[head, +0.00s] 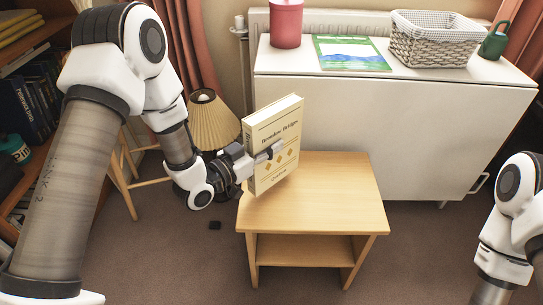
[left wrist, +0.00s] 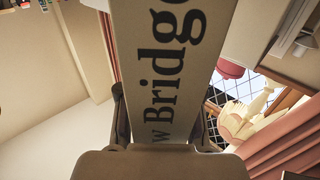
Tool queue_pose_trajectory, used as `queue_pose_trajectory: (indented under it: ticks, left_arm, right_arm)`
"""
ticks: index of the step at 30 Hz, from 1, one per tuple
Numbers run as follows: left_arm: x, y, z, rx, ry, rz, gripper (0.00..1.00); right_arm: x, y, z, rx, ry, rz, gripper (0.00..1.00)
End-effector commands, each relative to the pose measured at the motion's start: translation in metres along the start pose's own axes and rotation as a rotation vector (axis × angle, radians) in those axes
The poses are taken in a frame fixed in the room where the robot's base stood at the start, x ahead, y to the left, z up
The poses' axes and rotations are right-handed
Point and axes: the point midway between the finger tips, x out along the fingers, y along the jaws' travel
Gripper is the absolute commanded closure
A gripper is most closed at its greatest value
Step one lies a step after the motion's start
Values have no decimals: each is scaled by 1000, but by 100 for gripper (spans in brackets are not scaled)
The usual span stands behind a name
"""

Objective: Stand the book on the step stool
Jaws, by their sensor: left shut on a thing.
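The cream book (head: 274,145) is upright and tilted a little, at the left part of the wooden step stool (head: 325,200). My left gripper (head: 268,153) is shut on the book from its left side. In the left wrist view the book's spine (left wrist: 160,70) with large dark letters fills the middle, between the fingers. The book's lower edge is close to the stool top; I cannot tell whether it touches. The stool top is otherwise bare. Of my right arm only white links show at the right edge; its gripper is out of view.
A white cabinet (head: 400,135) stands behind the stool, with a red canister (head: 286,24), a green-and-blue booklet (head: 350,53), a wicker basket (head: 433,40) and a green watering can (head: 495,42) on it. A pleated lamp (head: 212,118) stands behind my left gripper. Bookshelves are at left.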

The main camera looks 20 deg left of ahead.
Motion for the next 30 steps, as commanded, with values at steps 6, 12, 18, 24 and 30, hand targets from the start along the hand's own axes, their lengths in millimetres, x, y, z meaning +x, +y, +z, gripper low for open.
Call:
queue_pose_trajectory:
  ticks: [6,12,18,24,30]
  left_arm:
    - [14,-4,17,-1,2,-1,100]
    - [13,-4,36,0,4,-1,100]
    - [13,-4,35,0,4,-1,100]
    - [13,-3,38,-1,0,-1,40]
    - [13,-3,38,-1,0,-1,40]
  right_arm:
    - [13,0,0,0,0,0,60]
    - [21,0,0,0,0,0,60]
    - [20,0,0,0,0,0,60]
    - [21,0,0,0,0,0,60]
    - [21,0,0,0,0,0,60]
